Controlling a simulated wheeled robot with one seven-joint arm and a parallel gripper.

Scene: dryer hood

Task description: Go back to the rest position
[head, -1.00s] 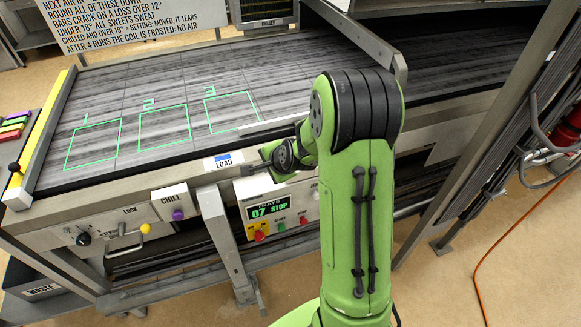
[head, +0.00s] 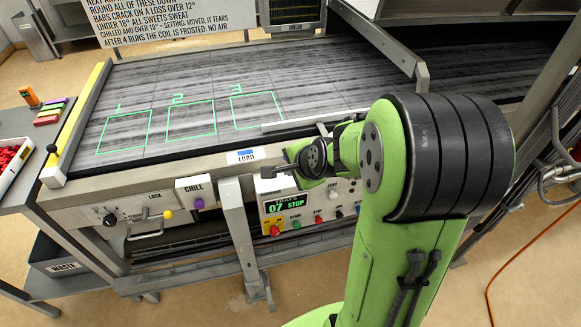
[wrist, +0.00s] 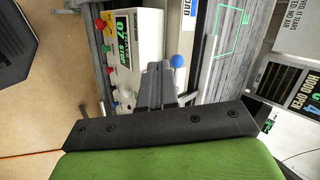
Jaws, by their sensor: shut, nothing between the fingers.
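My gripper (head: 268,171) is shut and empty. In the head view it points left, in front of the machine's front edge, just below and right of the LOAD label (head: 243,156) and above the control box (head: 310,205). The wrist view shows its grey fingers (wrist: 157,82) together, with the control box on the left and a blue ball knob (wrist: 177,61) just right of the tips. Whether the fingers touch anything is unclear. My green arm covers the right part of the head view.
The belt (head: 150,85) has green outlines numbered 1 to 3 and looks bare there. A yellow-knobbed handle (head: 150,228) and a CHILL box (head: 196,192) are on the front. A waste bin (head: 62,262) is at lower left. An orange cable (head: 500,265) lies on the floor at right.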

